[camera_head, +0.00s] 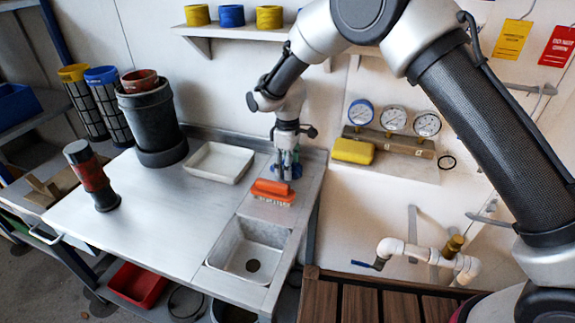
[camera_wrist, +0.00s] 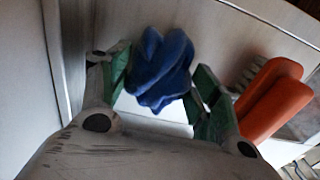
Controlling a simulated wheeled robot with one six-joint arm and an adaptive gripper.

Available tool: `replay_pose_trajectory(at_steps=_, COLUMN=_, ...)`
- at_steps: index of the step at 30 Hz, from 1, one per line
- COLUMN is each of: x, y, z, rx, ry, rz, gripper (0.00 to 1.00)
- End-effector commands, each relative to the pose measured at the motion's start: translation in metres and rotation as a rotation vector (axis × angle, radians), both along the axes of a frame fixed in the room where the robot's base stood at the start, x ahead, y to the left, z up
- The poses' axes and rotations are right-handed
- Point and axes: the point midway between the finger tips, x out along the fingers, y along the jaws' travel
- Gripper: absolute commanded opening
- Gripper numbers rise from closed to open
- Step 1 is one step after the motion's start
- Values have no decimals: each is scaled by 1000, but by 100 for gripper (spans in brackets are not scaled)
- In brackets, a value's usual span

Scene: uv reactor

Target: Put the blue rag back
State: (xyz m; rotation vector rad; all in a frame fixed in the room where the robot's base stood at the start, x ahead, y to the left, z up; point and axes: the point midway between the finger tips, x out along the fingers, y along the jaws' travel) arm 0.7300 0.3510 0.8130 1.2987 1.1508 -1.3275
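The blue rag (camera_wrist: 160,68) is a crumpled bundle between the green-padded fingertips of my gripper (camera_wrist: 163,80) in the wrist view. Both fingertips are right beside the rag. They stand about as far apart as it is wide, and I cannot tell whether they press on it. In the head view my gripper (camera_head: 284,174) points down at the back right of the metal counter (camera_head: 150,210). Small parts of the blue rag (camera_head: 297,171) show around the fingers, low over the counter, behind an orange brush (camera_head: 272,188). The fingers hide the rest of the rag.
The orange brush (camera_wrist: 272,100) lies close to my right finger in the wrist view. A white tray (camera_head: 218,163) stands left of my gripper and a sink (camera_head: 248,250) is in front. A dark bin (camera_head: 152,115) and a red-and-black cylinder (camera_head: 92,175) stand further left. The counter's middle is clear.

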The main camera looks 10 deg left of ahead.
Motion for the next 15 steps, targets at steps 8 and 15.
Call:
replay_pose_trajectory(at_steps=8, x=0, y=0, z=0, rx=0, ry=0, rz=0, gripper=78)
replay_pose_trajectory(at_steps=15, x=0, y=1, z=14, rx=1, ry=-1, rz=0, gripper=78)
